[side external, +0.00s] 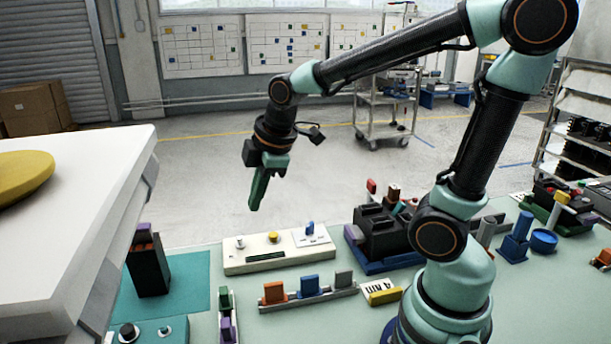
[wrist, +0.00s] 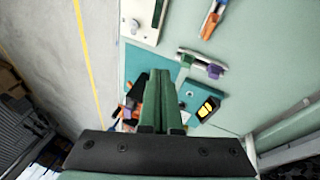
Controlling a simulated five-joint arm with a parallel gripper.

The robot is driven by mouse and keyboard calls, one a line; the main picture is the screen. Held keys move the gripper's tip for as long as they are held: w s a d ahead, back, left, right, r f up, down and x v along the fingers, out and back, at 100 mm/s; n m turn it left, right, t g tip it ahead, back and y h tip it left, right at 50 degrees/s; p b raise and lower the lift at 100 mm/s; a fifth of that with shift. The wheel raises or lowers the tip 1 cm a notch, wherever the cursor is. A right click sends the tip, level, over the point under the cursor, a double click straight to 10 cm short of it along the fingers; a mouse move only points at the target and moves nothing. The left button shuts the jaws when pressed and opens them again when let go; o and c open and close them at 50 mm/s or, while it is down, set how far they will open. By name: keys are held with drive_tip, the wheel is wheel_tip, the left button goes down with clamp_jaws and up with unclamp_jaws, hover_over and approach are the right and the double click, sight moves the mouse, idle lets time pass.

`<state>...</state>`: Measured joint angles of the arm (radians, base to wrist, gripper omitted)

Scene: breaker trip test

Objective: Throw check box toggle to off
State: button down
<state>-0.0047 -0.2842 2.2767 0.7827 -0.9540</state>
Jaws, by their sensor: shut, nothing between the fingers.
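A long cream box (side external: 262,258) lies on the bench in the side view, with a yellow button, a dark display and a small blue lever (side external: 310,228) on a white plate at its right end. Part of this box (wrist: 140,22) shows at the top of the wrist view, cut off. A teal box (side external: 150,337) with a black knob and a small toggle (side external: 165,330) is at the lower left; I cannot tell which box is the check box. My gripper (side external: 256,205) is shut and empty, pointing down in the air, apart from both; its green fingers (wrist: 161,72) show in the wrist view.
A dark holder with a purple block (side external: 148,262) stands on a teal mat (side external: 192,280) at left. A rail of colored blocks (side external: 308,299) lies before the cream box. A black device (side external: 382,235) stands right of it. A white raised surface (side external: 75,215) fills the left.

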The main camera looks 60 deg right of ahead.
sight(232, 266)
drive_tip(key=w+f+n, duration=0.3)
drive_tip(key=f+n, duration=0.1)
drive_tip(key=f, duration=0.2)
drive_tip(key=w+f+n+g, duration=0.1)
drive_tip(key=w+f+n, duration=0.1)
drive_tip(key=f+n, duration=0.2)
drive_tip(key=w+f+n, duration=0.3)
drive_tip(key=f+n, duration=0.1)
drive_tip(key=f, duration=0.4)
drive_tip(key=shift+w+d+f+g, duration=0.2)
drive_tip(key=shift+w+f+g, duration=0.1)
drive_tip(key=shift+w, duration=0.05)
drive_tip(key=shift+w+d+r, duration=0.25)
drive_tip(key=shift+d+r, duration=0.15)
drive_tip(key=shift+d, duration=0.15)
drive_tip(key=shift+w+d+r, duration=0.2)
drive_tip(key=shift+d+r, duration=0.15)
drive_tip(key=shift+d, duration=0.15)
drive_tip(key=shift+w+d+r, duration=0.2)
drive_tip(key=shift+d+r, duration=0.15)
drive_tip(key=shift+d, duration=0.25)
